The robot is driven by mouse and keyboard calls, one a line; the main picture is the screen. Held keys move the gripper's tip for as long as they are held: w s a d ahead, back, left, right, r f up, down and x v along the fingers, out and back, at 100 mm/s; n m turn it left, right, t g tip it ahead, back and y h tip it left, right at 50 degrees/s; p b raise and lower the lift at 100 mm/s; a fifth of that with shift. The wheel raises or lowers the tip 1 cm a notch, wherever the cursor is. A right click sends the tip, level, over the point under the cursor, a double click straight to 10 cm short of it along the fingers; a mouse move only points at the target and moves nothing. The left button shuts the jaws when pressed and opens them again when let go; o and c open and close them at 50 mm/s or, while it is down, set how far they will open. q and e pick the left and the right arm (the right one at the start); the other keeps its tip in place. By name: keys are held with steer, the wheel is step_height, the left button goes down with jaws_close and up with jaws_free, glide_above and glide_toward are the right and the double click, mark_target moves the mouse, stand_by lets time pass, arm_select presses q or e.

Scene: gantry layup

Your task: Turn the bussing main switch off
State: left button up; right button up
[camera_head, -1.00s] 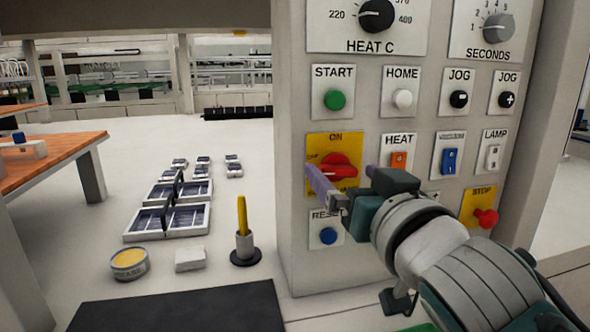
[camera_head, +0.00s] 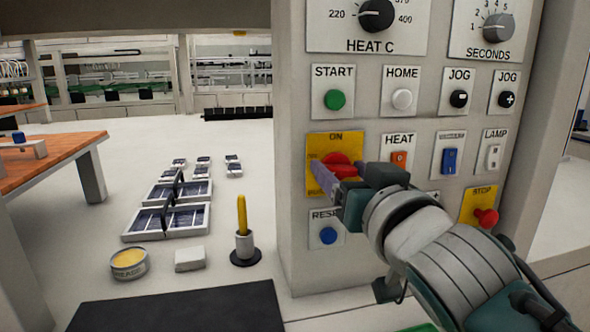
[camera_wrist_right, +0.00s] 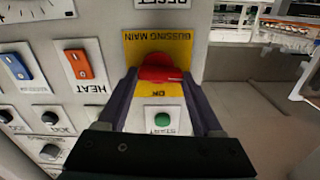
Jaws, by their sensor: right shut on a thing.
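The bussing main switch is a red rotary knob (camera_head: 337,160) on a yellow plate (camera_head: 313,146) marked ON, on the grey control panel. My right gripper (camera_head: 325,174) is at the knob from the front, its purple fingers covering the knob's lower part and much of the plate. In the right wrist view, the red knob (camera_wrist_right: 160,70) lies between the two fingertips, in front of the yellow plate (camera_wrist_right: 157,46) reading BUSSING MAIN. The gripper is shut on the knob. The knob's exact angle is partly hidden. My left gripper is not in view.
The green START button (camera_head: 335,99) is above the switch, the orange HEAT rocker (camera_head: 399,159) to its right, and the blue RESET button (camera_head: 328,236) below. The red STOP button (camera_head: 486,217) is at lower right, close to my right arm.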

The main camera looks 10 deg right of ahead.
steer(key=c, duration=0.4)
steer(key=shift+n, duration=0.7)
steer(key=o, duration=1.4)
steer(key=shift+c, duration=0.2)
steer(key=s, duration=1)
steer(key=shift+d, duration=0.15)
